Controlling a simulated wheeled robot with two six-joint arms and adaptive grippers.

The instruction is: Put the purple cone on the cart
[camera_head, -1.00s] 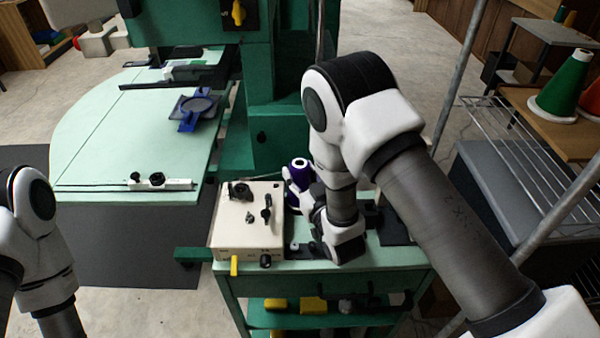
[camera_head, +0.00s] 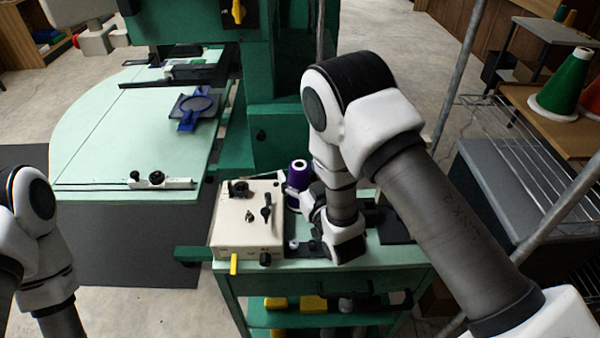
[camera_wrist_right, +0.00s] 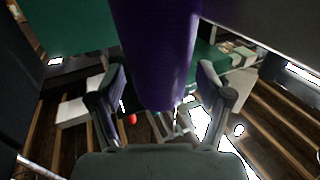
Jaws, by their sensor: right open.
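The purple cone (camera_head: 298,177) stands upright at the back of the green cart (camera_head: 390,258), just right of the cream box. Its white top shows in the head view; its lower part is partly hidden by my right gripper. My right gripper (camera_head: 309,200) is open, low over the cart top, close to the cone on its near right side. In the right wrist view, the purple cone (camera_wrist_right: 157,50) fills the upper middle, between and beyond the open fingers of the right gripper (camera_wrist_right: 162,85). Contact cannot be told. My left arm shows at the left edge; its gripper is out of view.
The cream box (camera_head: 246,220) with dark knobs takes the cart's left part. A dark flat item (camera_head: 396,226) lies on its right. A green machine (camera_head: 270,100) stands behind, with a pale green table (camera_head: 110,150) at left. A wire rack (camera_head: 530,170) is at right.

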